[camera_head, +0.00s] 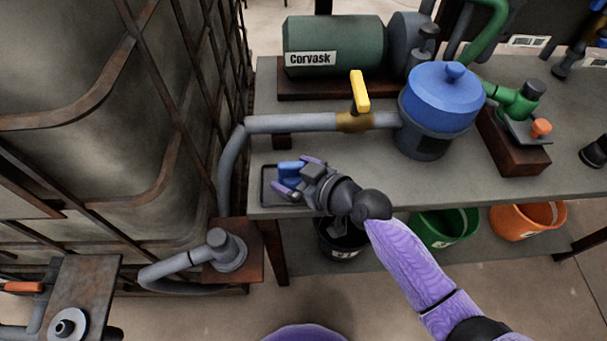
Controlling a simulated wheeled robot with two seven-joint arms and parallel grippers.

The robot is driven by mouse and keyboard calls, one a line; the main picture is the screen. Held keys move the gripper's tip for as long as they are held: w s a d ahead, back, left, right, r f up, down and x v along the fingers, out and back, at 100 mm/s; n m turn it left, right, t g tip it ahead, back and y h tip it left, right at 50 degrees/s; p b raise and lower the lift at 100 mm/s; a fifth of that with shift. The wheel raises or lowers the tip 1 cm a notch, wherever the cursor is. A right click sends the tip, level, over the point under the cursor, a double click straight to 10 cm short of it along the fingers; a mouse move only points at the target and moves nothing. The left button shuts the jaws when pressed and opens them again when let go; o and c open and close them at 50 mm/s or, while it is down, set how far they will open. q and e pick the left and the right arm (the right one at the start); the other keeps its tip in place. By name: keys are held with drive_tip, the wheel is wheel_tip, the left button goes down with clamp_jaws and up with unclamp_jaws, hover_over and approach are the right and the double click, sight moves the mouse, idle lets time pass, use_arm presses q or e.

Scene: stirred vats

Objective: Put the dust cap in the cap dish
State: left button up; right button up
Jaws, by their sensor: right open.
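The blue dust cap (289,170) is at the left end of the grey bench, over a dark shallow tray that looks like the cap dish (266,187). My right gripper (293,175) reaches in from the lower right and is open, with one purple finger on each side of the cap. From this angle I cannot tell whether the cap rests on the dish floor. The gripper body hides the right part of the dish. My left gripper is not in view.
A grey pipe with a yellow-handled valve (359,92) runs behind the dish to a blue-lidded vessel (441,100). A green motor (335,45) stands further back. A caged tank (90,110) is at left. Black, green and orange buckets (527,219) stand below. Bare bench lies right of my gripper.

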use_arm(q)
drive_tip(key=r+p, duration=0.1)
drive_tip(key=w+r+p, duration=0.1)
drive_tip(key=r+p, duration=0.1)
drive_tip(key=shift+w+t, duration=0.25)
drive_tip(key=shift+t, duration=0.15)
use_arm(e)
drive_tip(key=v, duration=1.2)
drive_tip(key=shift+r, duration=0.15)
